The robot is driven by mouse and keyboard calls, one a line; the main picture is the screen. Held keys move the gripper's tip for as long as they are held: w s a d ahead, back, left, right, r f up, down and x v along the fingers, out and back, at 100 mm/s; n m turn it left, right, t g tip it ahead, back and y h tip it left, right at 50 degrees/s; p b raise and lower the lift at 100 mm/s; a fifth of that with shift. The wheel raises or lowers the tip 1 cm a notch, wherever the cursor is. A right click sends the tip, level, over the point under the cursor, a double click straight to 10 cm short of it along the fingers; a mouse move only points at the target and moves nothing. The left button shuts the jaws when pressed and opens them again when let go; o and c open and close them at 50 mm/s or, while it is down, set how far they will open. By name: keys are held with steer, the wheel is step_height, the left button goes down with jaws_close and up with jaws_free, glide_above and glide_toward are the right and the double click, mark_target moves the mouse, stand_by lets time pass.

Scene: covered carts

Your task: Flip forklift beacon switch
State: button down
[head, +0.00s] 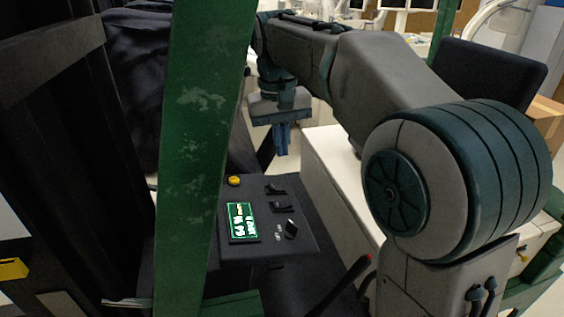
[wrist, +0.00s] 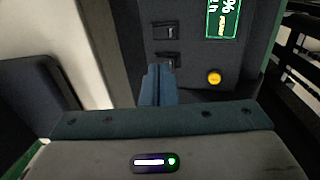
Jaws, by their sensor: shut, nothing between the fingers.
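A dark forklift control panel (head: 262,262) shows in the head view below my gripper. It carries two black rocker-like switches, one upper (head: 275,189) and one lower (head: 281,206). In the wrist view these switches appear as one farther off (wrist: 164,31) and one nearer (wrist: 168,59). I cannot read which is the beacon switch. My gripper (head: 281,150) is shut and empty, pointing down, above and beyond the panel's far edge in the head view. In the wrist view its blue fingers (wrist: 158,69) overlap the nearer switch's edge; contact cannot be told.
A yellow button (head: 234,181) and a lit green display (head: 242,221) share the panel, with a black knob (head: 291,228) near its right side. A green post (head: 193,150) stands left of it. A red-tipped lever (head: 369,257) rises at the lower right.

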steer(key=shift+a+r, duration=0.1)
steer(key=shift+r, duration=0.4)
steer(key=s+d+f+m+t+b, duration=0.1)
steer(key=s+d+f, duration=0.6)
steer(key=s, duration=0.3)
steer(key=s+d+f+m+t+b, duration=0.1)
steer(key=s+d+f+t, duration=0.1)
steer(key=s+d+f, duration=0.5)
step_height(320, 180, down, 3)
steer(key=s, duration=0.3)
steer(key=shift+f+m+t+y+b, duration=0.2)
steer(key=shift+m+t+y+b, duration=0.1)
steer(key=shift+d, duration=0.1)
